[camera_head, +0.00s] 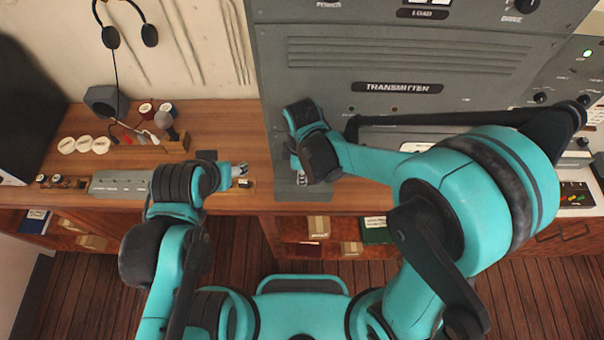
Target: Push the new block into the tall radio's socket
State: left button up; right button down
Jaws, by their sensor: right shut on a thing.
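The tall radio is the grey cabinet (395,66) labelled TRANSMITTER, standing at the back of the wooden desk. A grey ledge (289,188) with small pale markings juts out at its lower left. My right gripper (297,166) points down just above this ledge, close against the cabinet front. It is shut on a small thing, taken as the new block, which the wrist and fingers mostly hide. The socket cannot be made out behind the gripper. My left gripper (240,171) is low over the desk, left of the ledge, beside a small brown piece; its jaws are too small to read.
A headset (130,37) hangs on the wall. Shelves with boxes (318,226) lie below the desk.

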jog(key=shift+f+b, duration=0.4)
jog(key=shift+b, duration=0.15)
dwell(1.5)
jog(key=c, duration=1.5)
grip_release()
jog(key=shift+o, duration=0.2)
notch_tip(320, 180, up, 12)
jog(key=d+f+m+b, duration=0.2)
jog(key=s+d+f+m+t+b, duration=0.1)
jog(key=d+f+m+b, duration=0.1)
jog(key=d+b, duration=0.1)
jog(key=d+f+m+t+b, duration=0.1)
jog(key=d+f+m+b, duration=0.1)
jog(key=d+b, duration=0.1)
jog(key=shift+s+f+m+y, duration=0.2)
jog(key=shift+f+m+y, duration=0.1)
jog(key=shift+m+y, duration=0.1)
jog(key=s+d+f+m+t+b, duration=0.3)
jog(key=d+f+m+t+b, duration=0.2)
jog(key=d+f+m+b, duration=0.4)
jog(key=shift+s+d+f+m+h, duration=0.4)
jog(key=shift+d+m, duration=0.2)
jog(key=shift+m, duration=0.5)
